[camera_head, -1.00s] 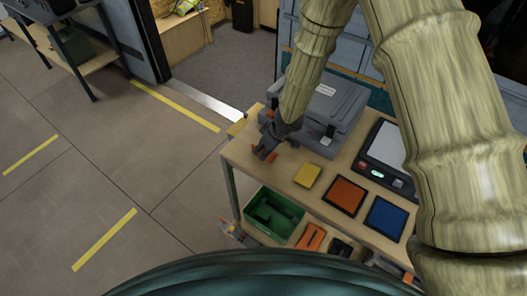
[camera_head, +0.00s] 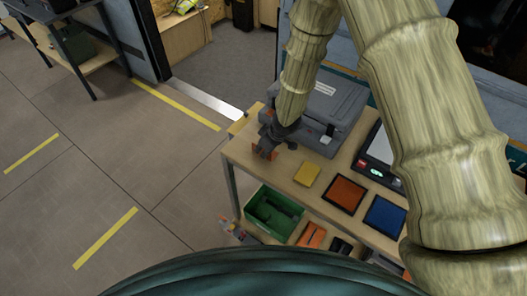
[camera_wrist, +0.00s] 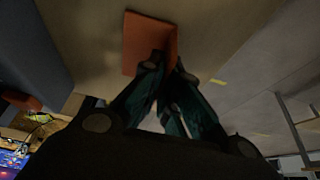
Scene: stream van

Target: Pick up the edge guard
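The edge guard is an orange angled piece (camera_wrist: 146,38) at the top middle of the wrist view. In the head view, small orange parts of it (camera_head: 257,150) show around my fingers at the workbench's left end. My gripper (camera_head: 267,147) points down there, beside the grey case. In the wrist view, the fingertips of my gripper (camera_wrist: 168,66) are close together, with one upright orange side between them. It looks shut on the guard. The fingers hide part of the guard, and I cannot tell whether it touches the bench top.
The grey case (camera_head: 335,105) stands close behind my gripper. A scale (camera_head: 378,155) is at the right. A green bin (camera_head: 270,214) sits below. Open floor lies left.

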